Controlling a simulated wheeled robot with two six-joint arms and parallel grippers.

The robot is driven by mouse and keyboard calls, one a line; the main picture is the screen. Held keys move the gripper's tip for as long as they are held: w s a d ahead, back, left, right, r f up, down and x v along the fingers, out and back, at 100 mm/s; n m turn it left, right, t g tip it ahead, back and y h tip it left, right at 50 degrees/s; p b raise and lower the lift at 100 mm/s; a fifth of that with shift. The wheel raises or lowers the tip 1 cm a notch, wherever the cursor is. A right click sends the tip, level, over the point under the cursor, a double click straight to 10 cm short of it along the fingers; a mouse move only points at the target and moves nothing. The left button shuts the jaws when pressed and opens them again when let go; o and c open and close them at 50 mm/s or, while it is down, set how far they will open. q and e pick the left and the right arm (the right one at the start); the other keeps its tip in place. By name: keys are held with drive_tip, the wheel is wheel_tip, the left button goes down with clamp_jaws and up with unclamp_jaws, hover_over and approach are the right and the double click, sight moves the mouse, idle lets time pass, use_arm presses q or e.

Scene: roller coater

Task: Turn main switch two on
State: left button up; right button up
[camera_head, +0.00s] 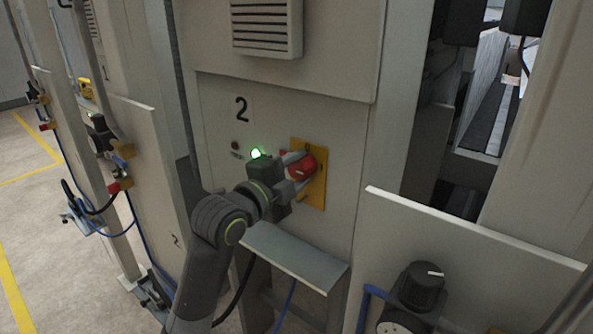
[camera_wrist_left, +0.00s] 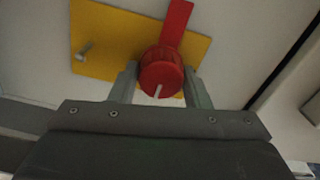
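The main switch is a red rotary knob (camera_head: 301,168) on a yellow plate (camera_head: 317,193), on the grey panel marked 2 (camera_head: 241,109). My left gripper (camera_head: 293,170) reaches it from the lower left and partly hides it. In the left wrist view, the red knob (camera_wrist_left: 162,76) with a white pointer mark is between the two fingers of the left gripper (camera_wrist_left: 163,82). The fingers lie close on both sides. Whether both touch it cannot be told. A red bar runs up behind the knob on the yellow plate (camera_wrist_left: 105,42). My right gripper is not in view.
A green lamp (camera_head: 256,154) glows beside my left wrist. A vented box (camera_head: 266,27) is above the panel and a small metal shelf (camera_head: 295,257) below. A black knob (camera_head: 424,284) is at the lower right. Another station stands left.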

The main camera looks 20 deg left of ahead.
use_arm(q)
drive_tip(key=o, duration=0.4)
drive_tip(key=shift+c, duration=0.2)
drive_tip(key=p+v, duration=1)
drive_tip(key=v, duration=0.7)
drive_tip(key=shift+s, duration=0.2)
drive_tip(key=shift+a, duration=0.1)
